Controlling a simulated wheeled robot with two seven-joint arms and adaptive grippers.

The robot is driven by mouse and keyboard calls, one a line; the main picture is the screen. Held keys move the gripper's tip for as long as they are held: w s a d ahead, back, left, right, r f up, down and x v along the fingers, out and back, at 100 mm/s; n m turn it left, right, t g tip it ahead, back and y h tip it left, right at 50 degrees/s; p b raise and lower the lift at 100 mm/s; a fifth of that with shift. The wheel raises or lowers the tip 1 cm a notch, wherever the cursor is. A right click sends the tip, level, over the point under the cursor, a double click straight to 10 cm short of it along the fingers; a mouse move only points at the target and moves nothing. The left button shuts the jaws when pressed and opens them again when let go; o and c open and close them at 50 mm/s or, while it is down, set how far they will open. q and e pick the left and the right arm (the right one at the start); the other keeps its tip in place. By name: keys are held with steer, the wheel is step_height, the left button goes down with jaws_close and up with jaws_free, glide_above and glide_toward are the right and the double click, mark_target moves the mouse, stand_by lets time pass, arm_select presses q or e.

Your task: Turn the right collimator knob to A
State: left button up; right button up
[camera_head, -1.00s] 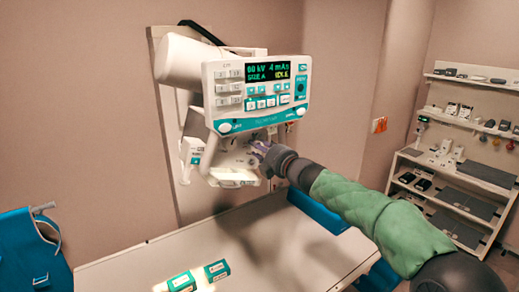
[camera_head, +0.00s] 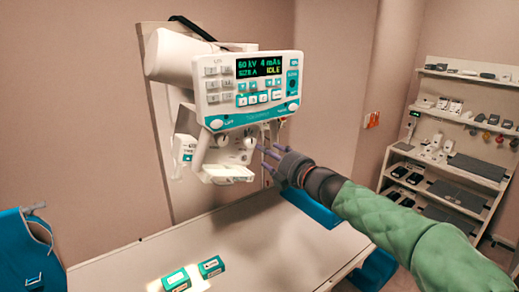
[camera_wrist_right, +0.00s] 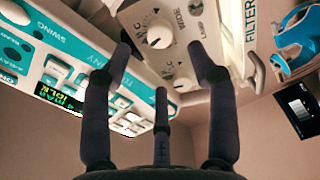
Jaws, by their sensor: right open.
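The collimator (camera_head: 228,158) hangs below the white and teal control panel (camera_head: 250,88). Its front has two round pale knobs, the left one (camera_head: 222,140) and the right one (camera_head: 249,142). My right gripper (camera_head: 264,156) is just right of the right knob, fingers spread and empty, apparently not touching it. In the right wrist view the fingers of this gripper (camera_wrist_right: 160,60) are open, with a knob (camera_wrist_right: 158,35) in line between the two outer tips. The other knob (camera_wrist_right: 183,85) lies beyond. The knob's pointed-to letter is too small to tell. My left gripper is out of view.
The panel display (camera_head: 259,67) reads 60 kV, 4 mAs, SIZE A, IDLE. The table (camera_head: 120,270) below carries two small teal boxes (camera_head: 211,267). A shelf unit (camera_head: 455,150) stands at the right.

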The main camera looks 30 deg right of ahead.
steer(key=s, duration=0.3)
steer(key=shift+s+d, duration=0.1)
steer(key=shift+s, duration=0.05)
steer(key=shift+f, duration=0.1)
stand_by(0.4)
